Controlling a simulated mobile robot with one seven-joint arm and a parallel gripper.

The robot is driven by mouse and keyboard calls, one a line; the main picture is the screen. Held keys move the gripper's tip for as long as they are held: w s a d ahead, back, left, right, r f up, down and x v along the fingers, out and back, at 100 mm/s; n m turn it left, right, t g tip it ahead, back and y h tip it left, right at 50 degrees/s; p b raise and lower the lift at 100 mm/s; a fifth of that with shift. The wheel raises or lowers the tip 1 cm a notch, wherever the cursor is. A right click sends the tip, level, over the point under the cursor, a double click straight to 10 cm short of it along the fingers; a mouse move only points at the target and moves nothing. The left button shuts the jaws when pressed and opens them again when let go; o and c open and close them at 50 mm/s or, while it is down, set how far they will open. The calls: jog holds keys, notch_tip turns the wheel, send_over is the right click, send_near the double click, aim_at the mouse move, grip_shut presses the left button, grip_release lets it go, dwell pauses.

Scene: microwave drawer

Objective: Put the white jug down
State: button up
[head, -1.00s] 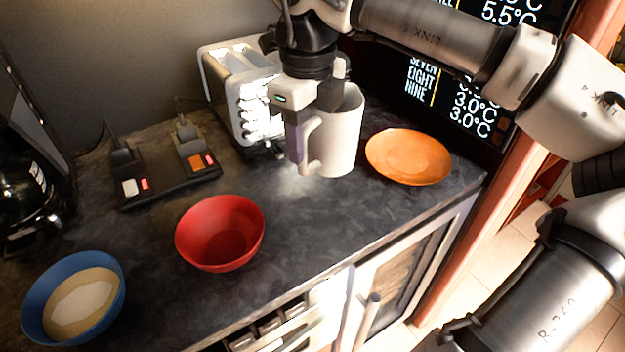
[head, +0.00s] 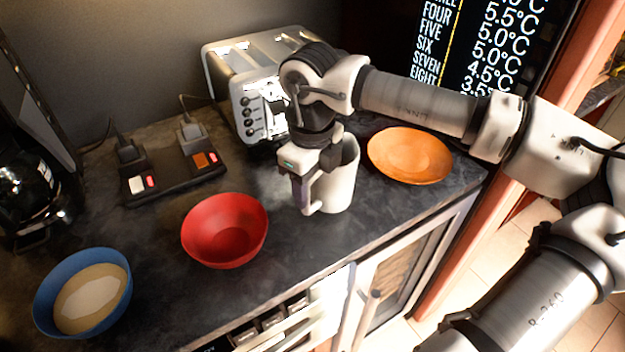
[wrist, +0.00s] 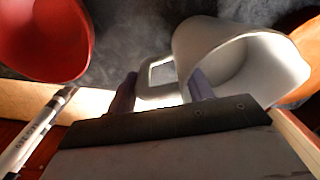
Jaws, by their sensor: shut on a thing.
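The white jug (head: 342,182) is upright over the dark counter, between the red bowl and the orange plate. Its base is at or very near the counter; I cannot tell whether it touches. My gripper (head: 303,195) points down at the jug's left side and is shut on its handle. In the wrist view, the jug (wrist: 238,62) shows its open mouth, and the fingers of my gripper (wrist: 160,88) are around the handle side. Part of the jug's rim is hidden by my gripper in the head view.
A red bowl (head: 225,232) stands left of the jug, and an orange plate (head: 410,155) lies to its right. A toaster (head: 245,100) is behind. A blue bowl (head: 84,292) is at the front left. The counter's front edge (head: 300,283) is near. Bare counter (head: 285,225) lies between red bowl and jug.

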jog(key=shift+f, duration=0.1)
jog(key=o, duration=1.6)
notch_tip(320, 180, up, 12)
jog(key=shift+s+r+b, duration=0.1)
jog(key=shift+r+b, duration=0.05)
jog(key=shift+b, duration=1.1)
